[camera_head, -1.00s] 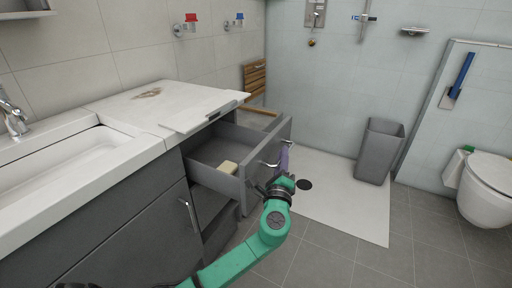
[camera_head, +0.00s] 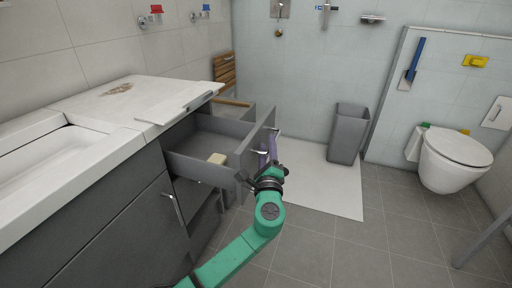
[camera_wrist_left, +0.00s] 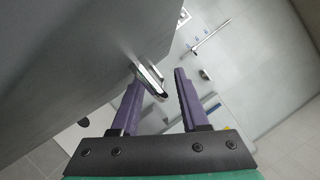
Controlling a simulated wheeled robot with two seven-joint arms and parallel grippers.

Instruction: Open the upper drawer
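The upper drawer (camera_head: 205,168) of the grey cabinet is pulled well out, and its inside shows. My left gripper (camera_head: 268,165) is at this front, beside the handle. In the left wrist view, its purple fingers (camera_wrist_left: 165,85) are spread apart. The handle (camera_wrist_left: 150,82) lies near the left fingertip, on the gap side; contact cannot be told. My right gripper is not in view.
A white countertop (camera_head: 120,100) with a basin sits above the drawer. A lower drawer or opening (camera_head: 205,215) shows below it. A grey bin (camera_head: 348,135) and a toilet (camera_head: 452,160) stand to the right. The tiled floor (camera_head: 350,240) in front is clear.

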